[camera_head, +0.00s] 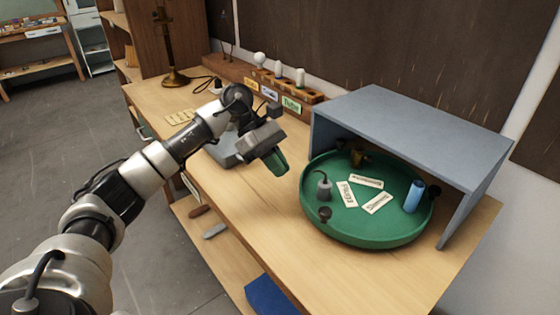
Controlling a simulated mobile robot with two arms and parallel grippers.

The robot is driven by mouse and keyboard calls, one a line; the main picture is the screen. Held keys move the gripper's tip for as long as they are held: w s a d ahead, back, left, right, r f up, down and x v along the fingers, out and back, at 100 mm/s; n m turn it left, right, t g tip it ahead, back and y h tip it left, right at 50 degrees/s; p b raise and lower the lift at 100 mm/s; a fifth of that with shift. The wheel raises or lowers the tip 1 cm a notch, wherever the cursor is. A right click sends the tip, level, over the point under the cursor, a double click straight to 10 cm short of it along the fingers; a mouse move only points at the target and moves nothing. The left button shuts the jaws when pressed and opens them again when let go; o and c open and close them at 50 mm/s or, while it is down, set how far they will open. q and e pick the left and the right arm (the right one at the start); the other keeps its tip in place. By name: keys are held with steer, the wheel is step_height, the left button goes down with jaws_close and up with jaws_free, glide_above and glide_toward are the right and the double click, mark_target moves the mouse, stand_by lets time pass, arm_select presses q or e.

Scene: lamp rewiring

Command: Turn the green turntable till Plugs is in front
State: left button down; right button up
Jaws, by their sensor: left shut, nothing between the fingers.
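The green turntable (365,237) is a round tray with a raised rim on the wooden bench, its back part under a grey shelf. Three pale label cards lie in it: one at the back (366,181), one at the left (347,194) and one at the right (377,203). Their lettering is too small to read surely. A grey plug-like piece with a cord (323,188) stands at the left, a dark knob (325,214) at the front left, a brass piece (358,156) at the back. My left gripper (279,167) is shut and empty, left of the turntable and apart from it. My right gripper is out of view.
The grey shelf (410,125) covers the turntable's back, its right side panel close by. A blue cylinder (414,197) stands in the turntable at the right. A wooden rack with bulbs (290,95) lines the wall; a brass lamp stand (172,60) stands far left. The bench front is clear.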

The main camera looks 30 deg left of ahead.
arm_select(q)
steer(key=p+x, duration=0.1)
steer(key=x, duration=0.2)
steer(key=d+r+p+x, duration=0.1)
steer(key=x, duration=0.2)
steer(key=p+x, duration=0.1)
steer(key=x, duration=0.1)
steer(key=shift+s+d, duration=0.2)
steer(key=shift+d, duration=0.35)
steer(key=shift+d+f, duration=0.15)
steer(key=shift+d, duration=0.3)
steer(key=shift+s+d, duration=0.2)
steer(key=shift+d, duration=0.05)
steer(key=shift+s+d+n, duration=0.1)
steer(key=shift+d+n, duration=0.05)
steer(key=shift+n, duration=0.15)
